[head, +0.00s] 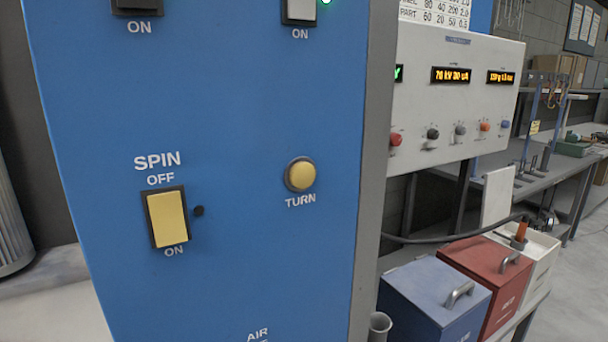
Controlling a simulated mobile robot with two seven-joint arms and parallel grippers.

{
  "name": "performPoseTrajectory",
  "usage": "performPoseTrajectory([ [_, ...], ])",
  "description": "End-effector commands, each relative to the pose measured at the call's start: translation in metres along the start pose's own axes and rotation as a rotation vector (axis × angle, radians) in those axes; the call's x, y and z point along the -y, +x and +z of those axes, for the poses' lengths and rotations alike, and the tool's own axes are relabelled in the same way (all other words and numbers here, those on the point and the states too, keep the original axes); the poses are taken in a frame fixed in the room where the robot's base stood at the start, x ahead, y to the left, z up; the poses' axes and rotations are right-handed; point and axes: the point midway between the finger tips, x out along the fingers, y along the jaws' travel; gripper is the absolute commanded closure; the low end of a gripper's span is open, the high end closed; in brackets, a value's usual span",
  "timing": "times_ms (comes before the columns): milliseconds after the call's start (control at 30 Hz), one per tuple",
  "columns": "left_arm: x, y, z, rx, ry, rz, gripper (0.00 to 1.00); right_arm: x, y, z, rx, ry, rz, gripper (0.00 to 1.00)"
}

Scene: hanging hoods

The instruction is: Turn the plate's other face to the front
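A blue panel (240,90) fills the left and middle of the head view. It carries a round yellow button (300,174) labelled TURN. To its left is a yellow rocker switch (169,218) labelled SPIN, with OFF above and ON below; I cannot tell which side is pressed. A pale flat plate-like piece (497,195) stands upright at the right, behind the lidded boxes; I cannot tell whether it is the task's plate. Neither of my grippers is in view.
A white control unit (455,100) with lit displays and several knobs stands behind the panel. A blue box (435,295) and a red box (490,275) with handles sit at lower right. Two more switches, one dark (137,5) and one light (299,10), are cut off at the top.

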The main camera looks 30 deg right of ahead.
Motion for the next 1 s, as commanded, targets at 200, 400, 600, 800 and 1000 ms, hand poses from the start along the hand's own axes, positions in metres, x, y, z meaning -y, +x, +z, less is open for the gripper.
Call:
performPoseTrajectory([
  [200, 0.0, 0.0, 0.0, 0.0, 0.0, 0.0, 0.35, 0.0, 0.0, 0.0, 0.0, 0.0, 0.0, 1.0],
  [400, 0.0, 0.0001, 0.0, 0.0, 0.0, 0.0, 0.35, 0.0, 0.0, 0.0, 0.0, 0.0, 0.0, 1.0],
  [600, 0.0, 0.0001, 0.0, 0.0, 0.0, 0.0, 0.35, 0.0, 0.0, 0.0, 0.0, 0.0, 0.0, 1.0],
  [800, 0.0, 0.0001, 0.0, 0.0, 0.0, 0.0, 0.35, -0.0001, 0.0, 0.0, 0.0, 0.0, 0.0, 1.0],
  [1000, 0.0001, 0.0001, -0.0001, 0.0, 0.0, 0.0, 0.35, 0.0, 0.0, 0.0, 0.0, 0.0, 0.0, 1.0],
])
